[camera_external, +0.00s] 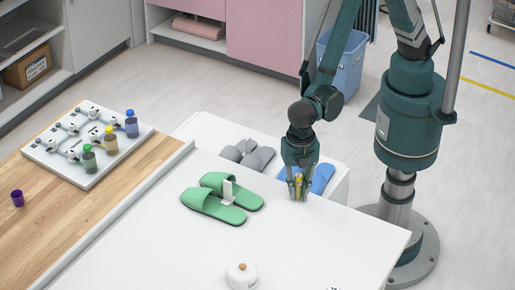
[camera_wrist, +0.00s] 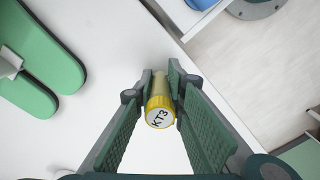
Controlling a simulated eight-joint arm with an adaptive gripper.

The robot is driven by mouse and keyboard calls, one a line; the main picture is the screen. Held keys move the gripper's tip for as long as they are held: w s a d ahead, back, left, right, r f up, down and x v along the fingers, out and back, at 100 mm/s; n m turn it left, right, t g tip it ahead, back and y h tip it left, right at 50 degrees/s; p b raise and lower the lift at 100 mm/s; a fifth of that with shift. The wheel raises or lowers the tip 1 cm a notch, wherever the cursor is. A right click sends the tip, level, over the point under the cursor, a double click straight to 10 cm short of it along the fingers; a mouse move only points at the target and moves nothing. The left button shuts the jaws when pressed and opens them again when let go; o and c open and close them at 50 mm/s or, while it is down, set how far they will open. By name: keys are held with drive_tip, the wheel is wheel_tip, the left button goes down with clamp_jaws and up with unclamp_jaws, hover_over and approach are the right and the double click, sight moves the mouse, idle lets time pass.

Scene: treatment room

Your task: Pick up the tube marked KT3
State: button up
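The tube marked KT3 (camera_wrist: 159,113) is yellow, and its black lettering faces the camera in the wrist view. In the outside view the tube (camera_external: 298,186) shows upright between my fingers, near the far edge of the white table (camera_external: 310,240). My gripper (camera_wrist: 162,82) points down, with one finger on each side of the tube. The fingertips are very close to its sides; I cannot tell whether they touch it. The tube's lower end is hard to make out, so I cannot tell whether it rests on the table.
Green slippers (camera_external: 222,198) with a white tag lie left of my gripper. Grey (camera_external: 247,154) and blue (camera_external: 322,178) slippers are on a lower shelf behind. A white round pot (camera_external: 242,277) stands at the front. A bottle rack (camera_external: 88,143) and purple cup (camera_external: 17,198) are left.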

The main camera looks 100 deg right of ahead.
sight(299, 175)
drive_tip(key=shift+c, duration=1)
drive_tip(key=shift+r, duration=0.15)
drive_tip(key=shift+r+p, duration=0.4)
drive_tip(key=shift+r, duration=4.45)
